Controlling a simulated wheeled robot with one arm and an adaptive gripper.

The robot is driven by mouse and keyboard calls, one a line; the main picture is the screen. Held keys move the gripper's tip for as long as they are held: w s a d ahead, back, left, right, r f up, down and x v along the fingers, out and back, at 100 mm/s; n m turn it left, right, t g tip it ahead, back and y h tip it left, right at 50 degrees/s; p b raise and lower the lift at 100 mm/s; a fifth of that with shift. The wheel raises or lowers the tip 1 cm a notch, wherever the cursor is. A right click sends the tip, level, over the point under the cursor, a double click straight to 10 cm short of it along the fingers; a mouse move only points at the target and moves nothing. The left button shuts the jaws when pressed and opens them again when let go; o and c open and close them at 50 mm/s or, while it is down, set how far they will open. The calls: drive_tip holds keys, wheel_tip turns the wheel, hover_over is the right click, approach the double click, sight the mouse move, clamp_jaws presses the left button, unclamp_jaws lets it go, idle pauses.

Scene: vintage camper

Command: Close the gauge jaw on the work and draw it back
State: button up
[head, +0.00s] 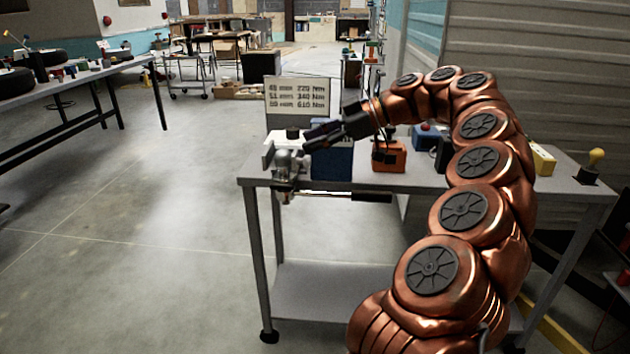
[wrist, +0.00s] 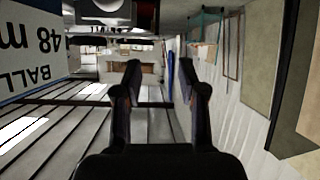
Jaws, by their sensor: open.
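A pale metal device, which looks like a vise or gauge (head: 283,160), sits at the left front corner of the grey table (head: 430,183). It has a dark knob on top and a rod with a black handle (head: 372,197) by the table edge. I cannot clearly tell its jaw or any work in it. My gripper (head: 312,138) is just right of and above it, pointing left, and overlaps the device's top right in this view. In the wrist view my gripper (wrist: 158,75) has its fingers apart with nothing between them. A pale part with a dark round centre (wrist: 110,5) is cut off at the top.
A blue box (head: 332,163) stands close right of the device, below my gripper. An orange box (head: 388,156) is further right. A sign (head: 298,95) with millimetre and Nm figures stands behind. A label reading "BALL 48 m" (wrist: 30,45) fills the wrist view's upper left.

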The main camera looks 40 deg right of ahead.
drive_tip(key=shift+t+h, duration=0.4)
drive_tip(key=shift+t, duration=0.5)
drive_tip(key=d+f, duration=0.1)
drive_tip(key=d, duration=0.1)
drive_tip(key=d+f+b, duration=0.1)
drive_tip(key=d+f, duration=0.1)
drive_tip(key=d, duration=0.1)
drive_tip(key=d+f, duration=0.1)
drive_tip(key=d, duration=0.1)
drive_tip(key=shift+s+d+f+b, duration=0.25)
drive_tip(key=shift+s+d+b, duration=0.15)
drive_tip(key=shift+b+x, duration=0.55)
drive_tip(key=shift+x, duration=3.35)
clamp_jaws()
